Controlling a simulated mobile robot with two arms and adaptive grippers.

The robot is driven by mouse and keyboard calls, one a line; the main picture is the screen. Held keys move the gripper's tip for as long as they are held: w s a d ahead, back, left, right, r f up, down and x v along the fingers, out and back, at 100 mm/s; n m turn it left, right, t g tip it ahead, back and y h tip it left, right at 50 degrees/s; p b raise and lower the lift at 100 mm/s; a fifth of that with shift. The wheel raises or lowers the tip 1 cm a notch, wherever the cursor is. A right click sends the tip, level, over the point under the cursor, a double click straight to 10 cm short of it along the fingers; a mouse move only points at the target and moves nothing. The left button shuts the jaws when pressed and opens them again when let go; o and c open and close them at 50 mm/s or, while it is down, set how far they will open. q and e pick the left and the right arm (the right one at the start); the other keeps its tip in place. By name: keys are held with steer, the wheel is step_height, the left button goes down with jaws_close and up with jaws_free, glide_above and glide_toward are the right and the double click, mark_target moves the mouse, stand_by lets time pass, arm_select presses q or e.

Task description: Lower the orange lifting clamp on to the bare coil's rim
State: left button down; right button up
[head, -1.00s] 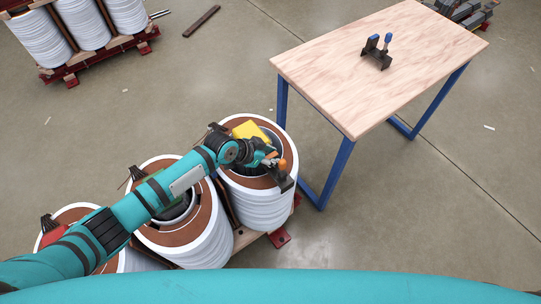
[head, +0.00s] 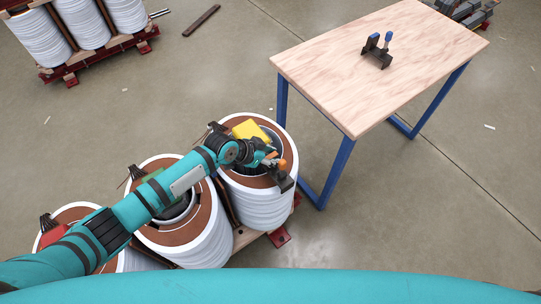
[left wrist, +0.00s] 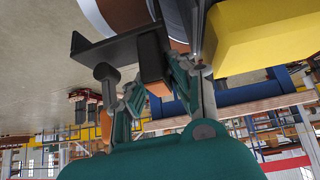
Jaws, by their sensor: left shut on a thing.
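My left gripper (head: 270,160) is shut on the orange lifting clamp (head: 283,180), a dark bracket with an orange handle tip. It holds the clamp at the near right edge of the right-hand coil (head: 258,211), which has white sides and a brown top. In the left wrist view the clamp's dark bracket (left wrist: 118,48) lies between the gripper fingers (left wrist: 155,82) and the coil (left wrist: 122,12). I cannot tell whether the clamp touches the rim. My right gripper is not in view.
Two more coils stand to the left, the middle one (head: 200,237) partly under my arm. A wooden table (head: 330,75) with blue legs carries a dark clamp with blue handles (head: 377,50). More coils (head: 85,25) stand at the far left.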

arm_select(q)
steer(key=shift+f+b, duration=1.35)
steer(key=shift+f, duration=0.3)
steer(key=c, duration=1.1)
jaws_free()
steer(key=shift+c, duration=0.2)
steer(key=shift+o, duration=0.4)
steer(key=shift+f, duration=0.15)
steer(key=v, duration=1.2)
